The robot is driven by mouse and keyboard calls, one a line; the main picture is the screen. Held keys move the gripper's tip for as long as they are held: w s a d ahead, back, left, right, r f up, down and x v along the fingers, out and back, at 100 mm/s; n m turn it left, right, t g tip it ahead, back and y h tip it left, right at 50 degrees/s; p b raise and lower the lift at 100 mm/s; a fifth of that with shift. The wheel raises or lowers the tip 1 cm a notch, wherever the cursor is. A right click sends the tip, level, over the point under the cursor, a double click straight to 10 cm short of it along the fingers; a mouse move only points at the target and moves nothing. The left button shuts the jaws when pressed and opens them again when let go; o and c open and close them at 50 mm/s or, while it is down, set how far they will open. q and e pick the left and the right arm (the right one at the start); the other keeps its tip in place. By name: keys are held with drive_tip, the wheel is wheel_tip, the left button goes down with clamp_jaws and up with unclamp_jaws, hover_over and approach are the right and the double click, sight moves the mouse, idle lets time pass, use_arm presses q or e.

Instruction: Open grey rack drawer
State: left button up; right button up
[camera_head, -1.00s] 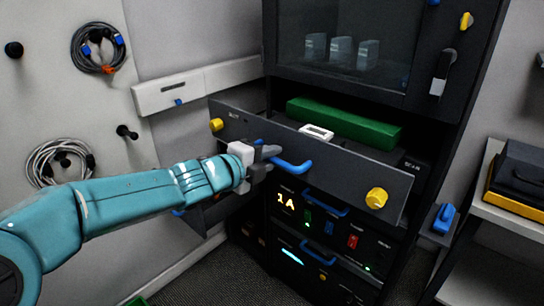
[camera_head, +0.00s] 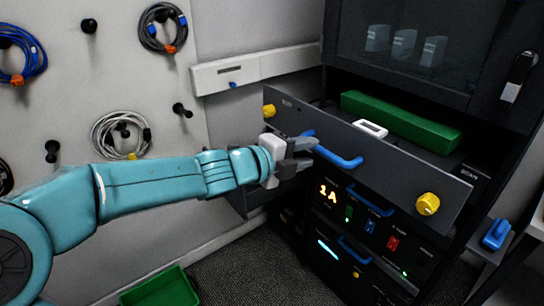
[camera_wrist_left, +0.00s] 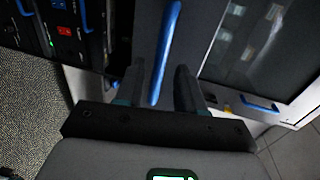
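The grey rack drawer (camera_head: 390,165) stands pulled out of the dark rack, its front slanting across the head view with a yellow knob near each end. Its blue handle (camera_head: 340,158) is on the front. A green block (camera_head: 400,120) and a small white item (camera_head: 370,128) show behind the front. My left gripper (camera_head: 304,154) is at the handle's left end. In the left wrist view its fingers (camera_wrist_left: 160,88) are spread, with the blue handle (camera_wrist_left: 166,50) seen between them and a gap on each side. My right gripper is not in view.
Below the drawer are lit rack units (camera_head: 365,220) with blue handles. A pegboard with coiled cables (camera_head: 122,135) is at left. A green bin (camera_head: 160,290) lies on the floor. A shelf with a blue-handled item (camera_head: 496,235) is at right. The carpet in front is clear.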

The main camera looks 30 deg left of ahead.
use_arm(q)
drive_tip(key=p+v, duration=0.2)
drive_tip(key=v, duration=0.9)
drive_tip(key=shift+s, duration=0.2)
